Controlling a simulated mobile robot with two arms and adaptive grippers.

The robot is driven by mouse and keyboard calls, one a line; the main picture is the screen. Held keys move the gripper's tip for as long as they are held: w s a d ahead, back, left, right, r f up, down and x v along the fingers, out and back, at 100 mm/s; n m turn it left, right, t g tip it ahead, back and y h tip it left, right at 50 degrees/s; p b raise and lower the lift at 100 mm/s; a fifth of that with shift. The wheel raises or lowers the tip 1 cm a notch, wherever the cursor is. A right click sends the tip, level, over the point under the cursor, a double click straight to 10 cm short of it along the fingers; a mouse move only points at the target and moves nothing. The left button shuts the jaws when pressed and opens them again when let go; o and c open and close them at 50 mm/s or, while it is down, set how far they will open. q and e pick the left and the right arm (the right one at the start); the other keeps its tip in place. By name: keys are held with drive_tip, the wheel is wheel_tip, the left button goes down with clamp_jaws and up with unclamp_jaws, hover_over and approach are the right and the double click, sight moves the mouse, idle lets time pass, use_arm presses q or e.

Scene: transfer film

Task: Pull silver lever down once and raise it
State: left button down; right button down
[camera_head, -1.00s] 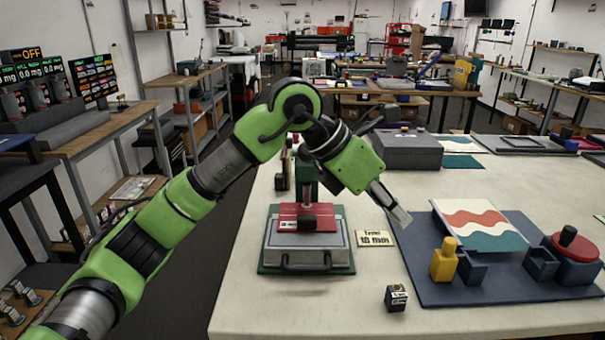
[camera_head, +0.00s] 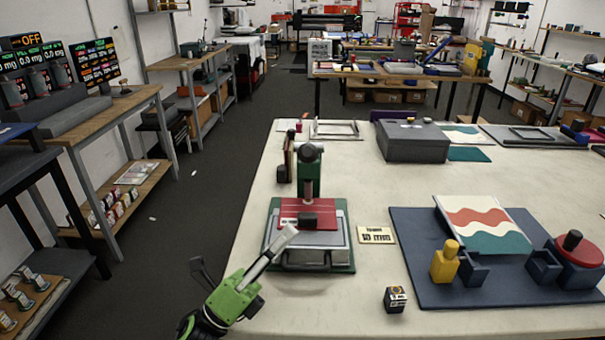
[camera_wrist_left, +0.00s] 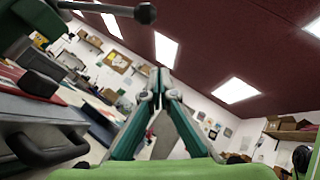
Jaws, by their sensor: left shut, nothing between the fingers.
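The press stands on the table, with a green column (camera_head: 308,172), a red plate (camera_head: 300,208) with a black handle, and a grey base. In the left wrist view a silver lever (camera_wrist_left: 95,8) with a dark ball knob (camera_wrist_left: 145,13) sticks out from the top of the green press head at upper left. In the head view the lever is hard to make out; a dark round part (camera_head: 311,150) faces me at the column top. My left gripper (camera_head: 289,233) is shut and empty, at the front left of the base, below the lever. My right gripper is out of view.
A small label card (camera_head: 376,235) lies right of the press, and a small black box (camera_head: 395,299) in front of it. A blue mat (camera_head: 415,262) with a yellow bottle (camera_head: 445,262) and a wavy print is further right. The table's left edge is near my gripper.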

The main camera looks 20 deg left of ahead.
use_arm(q)
drive_tip(key=a+f+n+t+y, duration=0.1)
drive_tip(key=a+n+t+y, duration=0.1)
drive_tip(key=y, duration=0.1)
drive_tip(key=p, duration=0.7)
approach(307, 163)
drive_tip(key=x, duration=0.6)
drive_tip(key=shift+w+d, duration=0.3)
drive_tip(key=shift+d, duration=0.25)
drive_tip(key=shift+w+a+r+n+p, duration=0.1)
drive_tip(key=shift+w+r+n+p, duration=0.1)
drive_tip(key=shift+r+p, duration=0.25)
drive_tip(key=shift+w+a+r+n+p, duration=0.1)
drive_tip(key=shift+r+n+p, duration=0.15)
drive_tip(key=shift+r, duration=0.2)
drive_tip(key=shift+f+y, duration=0.1)
drive_tip(key=shift+y, duration=0.3)
drive_tip(key=shift+f, duration=0.1)
